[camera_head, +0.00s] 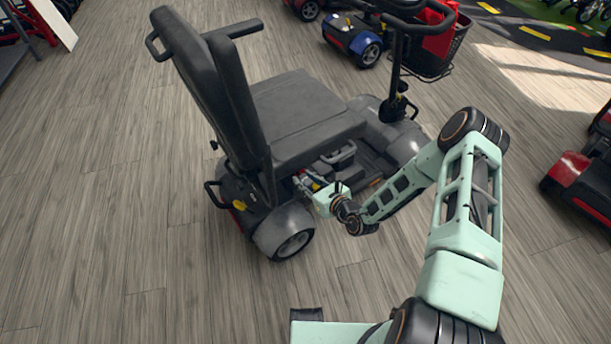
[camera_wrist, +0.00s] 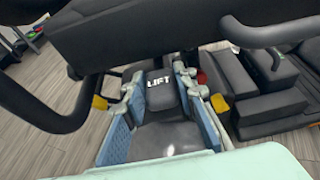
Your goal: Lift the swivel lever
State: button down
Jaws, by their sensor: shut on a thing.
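The swivel lever (camera_wrist: 160,92) is a dark paddle marked "LIFT" in white, under the seat edge in the wrist view. My gripper (camera_wrist: 158,82) has its two blue-padded fingers on either side of the lever and is shut on it. In the head view my gripper (camera_head: 306,184) reaches in under the side of the grey scooter seat (camera_head: 295,115). The lever itself is hidden there by the seat and my gripper.
The dark seat edge (camera_wrist: 150,30) hangs close over my fingers. Black tubes (camera_wrist: 60,118) flank the lever, and dark box-shaped scooter parts (camera_wrist: 270,105) lie to the right. A red scooter (camera_head: 580,180) stands at the right; wooden floor (camera_head: 110,190) is clear at the left.

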jog(key=shift+s+d+f, duration=0.15)
jog(key=shift+d+f, duration=0.1)
jog(key=shift+f, duration=0.05)
jog(key=c, duration=1.6)
grip_release()
jog(key=shift+a+r, duration=0.1)
jog(key=shift+s+r, duration=0.1)
jog(key=v, duration=1.1)
jog(key=shift+s+d+r, duration=0.15)
jog(key=shift+s+d, duration=0.1)
jog(key=shift+d, duration=0.05)
